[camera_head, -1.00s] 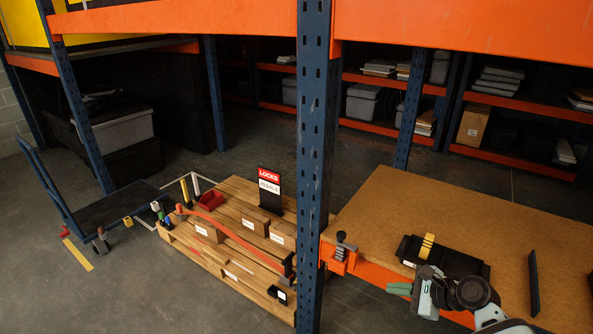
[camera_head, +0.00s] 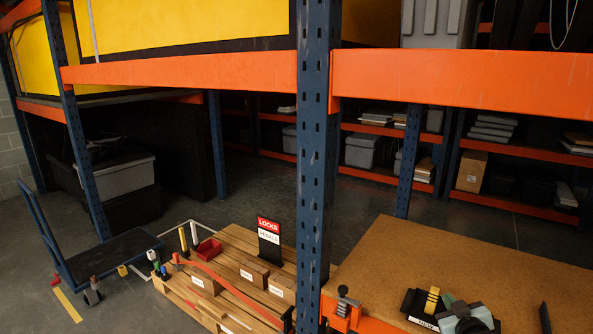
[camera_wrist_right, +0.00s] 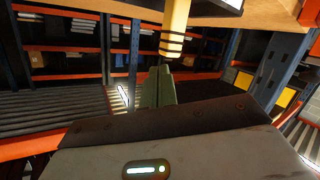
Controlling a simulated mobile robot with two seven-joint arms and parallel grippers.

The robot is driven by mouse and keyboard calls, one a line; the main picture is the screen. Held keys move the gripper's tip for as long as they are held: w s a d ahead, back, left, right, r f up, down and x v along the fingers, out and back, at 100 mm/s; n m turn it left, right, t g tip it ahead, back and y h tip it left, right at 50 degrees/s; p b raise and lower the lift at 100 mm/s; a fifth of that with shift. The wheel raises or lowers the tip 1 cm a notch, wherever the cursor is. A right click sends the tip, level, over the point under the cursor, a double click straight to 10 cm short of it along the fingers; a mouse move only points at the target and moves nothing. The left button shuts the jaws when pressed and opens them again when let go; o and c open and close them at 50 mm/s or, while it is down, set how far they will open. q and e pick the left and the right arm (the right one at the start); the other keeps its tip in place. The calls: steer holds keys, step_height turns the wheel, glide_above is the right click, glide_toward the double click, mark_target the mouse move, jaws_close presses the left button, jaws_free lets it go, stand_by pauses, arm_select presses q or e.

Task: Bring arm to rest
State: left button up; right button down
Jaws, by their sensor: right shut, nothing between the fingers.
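My right gripper (camera_head: 450,303) is at the bottom right of the head view, in front of a black tray on the wooden worktop (camera_head: 465,260). Its arm covers part of the tray, and the bottom edge of the picture cuts the arm off. In the right wrist view its greenish fingers (camera_wrist_right: 158,88) are together, with nothing held between them. My left gripper is not in view.
The black tray (camera_head: 414,311) carries a yellow block (camera_head: 432,299). A blue rack post (camera_head: 316,170) and an orange beam (camera_head: 460,78) stand close by. A pallet (camera_head: 235,235) with boxes and a red-and-white sign (camera_head: 269,238) is left of the post. The worktop's back part is clear.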

steer(key=s+a+f+g+y, duration=0.1)
steer(key=s+a+f+g, duration=0.1)
steer(key=s+a+f, duration=0.5)
steer(key=s+a+f+g+y, duration=0.1)
steer(key=s+a+f, duration=0.2)
steer(key=s+f, duration=0.85)
steer(key=s+a+f+g, duration=0.1)
steer(key=s+a, duration=0.3)
steer(key=s, duration=0.9)
steer(key=s+a+f+m+g+y, duration=0.1)
steer(key=s+a, duration=0.3)
steer(key=s, duration=1)
steer(key=shift+a+g+y, duration=0.3)
steer(key=shift+g, duration=0.5)
